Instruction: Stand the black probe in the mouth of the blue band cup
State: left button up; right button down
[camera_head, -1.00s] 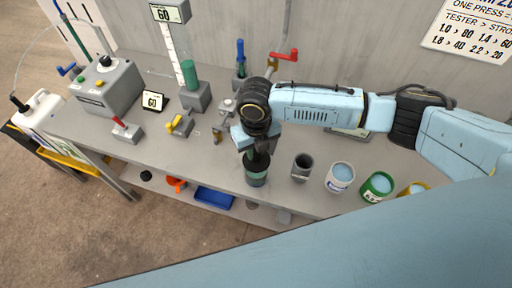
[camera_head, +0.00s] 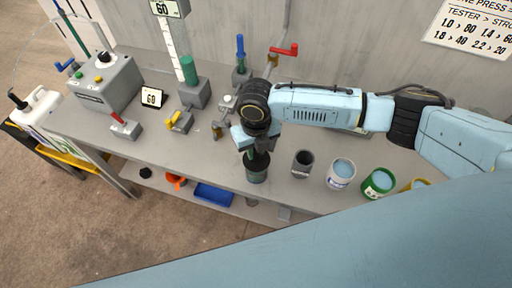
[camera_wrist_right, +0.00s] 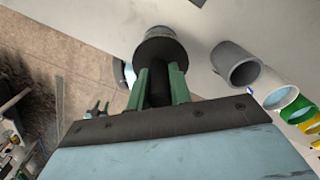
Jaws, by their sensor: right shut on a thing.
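My right gripper (camera_head: 252,147) is shut on the black probe (camera_head: 257,163), which hangs upright from the fingers near the front edge of the bench. In the right wrist view the green fingers (camera_wrist_right: 160,88) sit on either side of the probe's dark stem, with its wide black disc (camera_wrist_right: 160,50) beyond them. A pale round part shows past the disc; I cannot tell whether it touches the bench. The white blue band cup (camera_head: 340,175) stands right of the probe, apart from it, with a light blue inside. It also shows in the right wrist view (camera_wrist_right: 280,97). My left gripper is not in view.
An empty grey cup (camera_head: 302,164) stands between the probe and the blue band cup. A green cup (camera_head: 378,183) and a yellow cup (camera_head: 415,185) stand farther right. A yellow-handled valve (camera_head: 180,121) and a grey control box (camera_head: 105,80) are to the left.

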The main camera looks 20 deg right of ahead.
jog(key=shift+f+p, duration=0.15)
jog(key=shift+p, duration=0.15)
dwell(0.5)
jog(key=c, duration=1.2)
grip_release()
notch_tip(320, 180, up, 13)
jog(key=shift+r+b, duration=0.2)
jog(key=shift+b, duration=0.25)
